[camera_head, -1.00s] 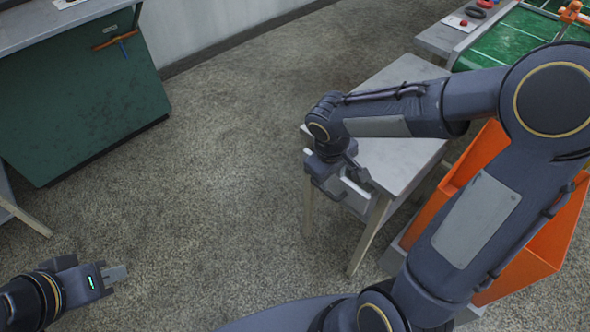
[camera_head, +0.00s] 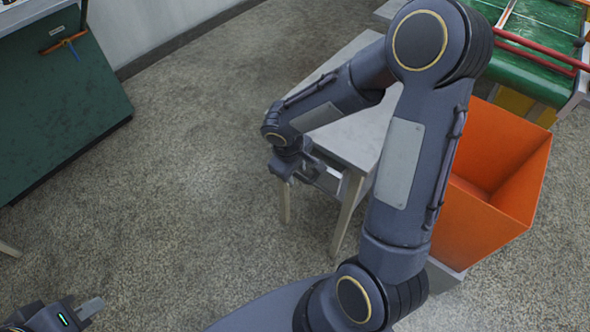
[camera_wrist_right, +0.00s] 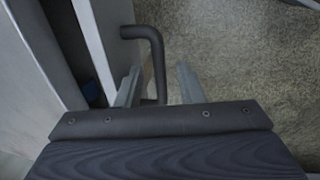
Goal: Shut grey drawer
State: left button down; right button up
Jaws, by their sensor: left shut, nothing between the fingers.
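The grey drawer (camera_head: 333,181) is under a small grey-topped table (camera_head: 345,137), largely hidden by my right arm. In the right wrist view, its pale edge (camera_wrist_right: 93,45) stands beside a dark gap, so it looks partly open. A dark bent handle (camera_wrist_right: 156,60) sticks out from it. My right gripper (camera_wrist_right: 158,86) is open, with one finger on each side of the handle; whether they touch it is unclear. In the head view, my right gripper (camera_head: 298,172) is at the table's near left end. My left gripper (camera_head: 91,307) is shut and empty at the lower left, above the floor.
An orange bin (camera_head: 490,180) stands right of the table, behind my right arm. A green cabinet (camera_head: 60,100) is at the left. A green-topped bench (camera_head: 530,60) is at the upper right. Open floor (camera_head: 190,190) lies left of the table.

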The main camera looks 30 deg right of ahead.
grip_shut()
jog(key=d, duration=0.1)
jog(key=w+d, duration=0.1)
jog(key=d, duration=0.2)
jog(key=shift+w+r+p, duration=0.1)
jog(key=shift+w+p, duration=0.25)
jog(key=shift+p, duration=0.05)
jog(key=shift+w+d, duration=0.1)
grip_release()
